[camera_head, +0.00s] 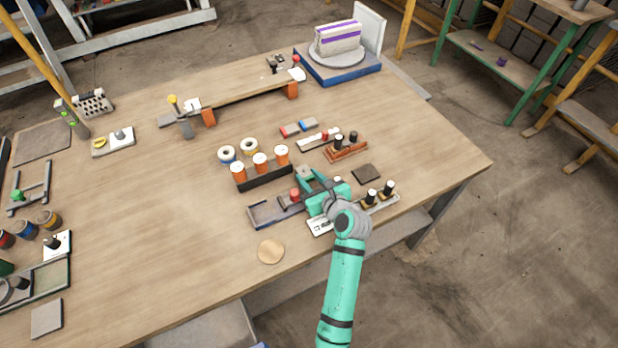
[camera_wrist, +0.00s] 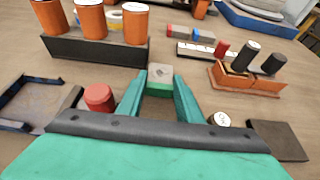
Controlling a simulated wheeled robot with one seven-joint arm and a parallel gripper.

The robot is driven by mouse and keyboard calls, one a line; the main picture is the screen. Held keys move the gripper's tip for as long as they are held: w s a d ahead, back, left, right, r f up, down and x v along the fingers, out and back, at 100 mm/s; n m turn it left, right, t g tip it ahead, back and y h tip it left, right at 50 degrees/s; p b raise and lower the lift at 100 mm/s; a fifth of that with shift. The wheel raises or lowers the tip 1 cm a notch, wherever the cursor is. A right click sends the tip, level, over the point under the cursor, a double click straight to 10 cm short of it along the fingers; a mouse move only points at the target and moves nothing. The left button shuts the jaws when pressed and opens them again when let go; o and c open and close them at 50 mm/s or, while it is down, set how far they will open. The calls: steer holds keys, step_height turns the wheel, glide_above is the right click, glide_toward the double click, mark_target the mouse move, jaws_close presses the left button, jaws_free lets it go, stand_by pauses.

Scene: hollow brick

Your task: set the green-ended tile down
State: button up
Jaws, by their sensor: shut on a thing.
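My gripper (camera_wrist: 160,92) is shut on a small tile (camera_wrist: 160,73) with a pale grey top and a green end facing me. The tile sits between the fingertips in the wrist view. A red-ended tile and a blue-ended tile (camera_head: 298,128) lie farther back on the bare wood.
A dark rack with orange cylinders (camera_wrist: 85,48) stands left of the tile. A blue-edged tray (camera_head: 268,213) and a red knob (camera_wrist: 98,97) are nearer left. An orange rack (camera_wrist: 243,80) and a dark square pad (camera_wrist: 280,141) are right. Bare wood lies beyond the tile.

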steer(key=shift+f, duration=0.2)
steer(key=o, duration=1.1)
steer(key=shift+c, duration=0.2)
steer(key=shift+r, duration=0.1)
